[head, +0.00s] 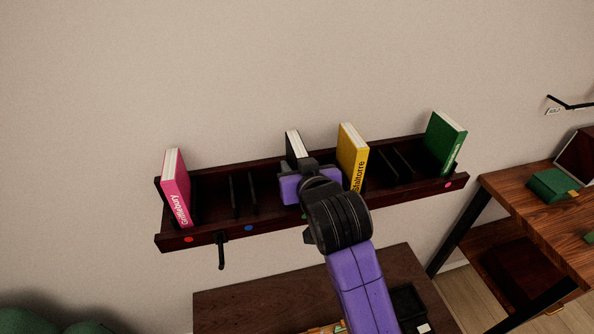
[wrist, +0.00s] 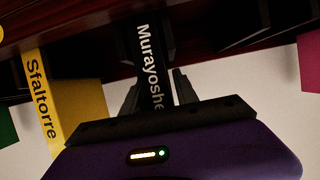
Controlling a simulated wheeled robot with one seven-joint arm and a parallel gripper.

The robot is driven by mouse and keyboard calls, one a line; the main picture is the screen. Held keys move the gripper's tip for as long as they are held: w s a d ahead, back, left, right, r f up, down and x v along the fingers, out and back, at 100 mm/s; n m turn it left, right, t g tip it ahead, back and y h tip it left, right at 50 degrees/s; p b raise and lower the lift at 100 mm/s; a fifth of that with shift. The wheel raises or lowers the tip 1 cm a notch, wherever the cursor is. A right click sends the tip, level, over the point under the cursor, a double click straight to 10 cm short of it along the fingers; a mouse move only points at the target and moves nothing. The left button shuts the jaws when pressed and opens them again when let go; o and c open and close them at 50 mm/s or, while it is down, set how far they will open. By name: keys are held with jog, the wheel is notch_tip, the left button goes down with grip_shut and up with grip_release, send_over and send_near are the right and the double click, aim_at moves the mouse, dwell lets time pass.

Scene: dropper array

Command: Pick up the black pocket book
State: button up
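The black pocket book (head: 295,145) stands upright in a slot of the dark wooden rack, left of the yellow book. In the wrist view its black spine (wrist: 153,62) reads "Murayoshe". My gripper (wrist: 157,84) is at the front of this book, with one finger on each side of the spine. I cannot tell whether the fingers touch it or a small gap is left. In the head view my gripper (head: 307,186) hides the lower part of the book, and its fingers do not show clearly.
The wall rack (head: 207,234) has thin black dividers and colored dots. It also holds a pink book (head: 175,190), a yellow book (head: 352,158) close right of my gripper and a green book (head: 444,142). A wooden table (head: 530,192) stands at the right.

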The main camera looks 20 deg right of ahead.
grip_shut()
jog(key=shift+r, duration=0.1)
notch_tip(320, 180, up, 20)
jog(key=b, duration=0.1)
dwell(0.5)
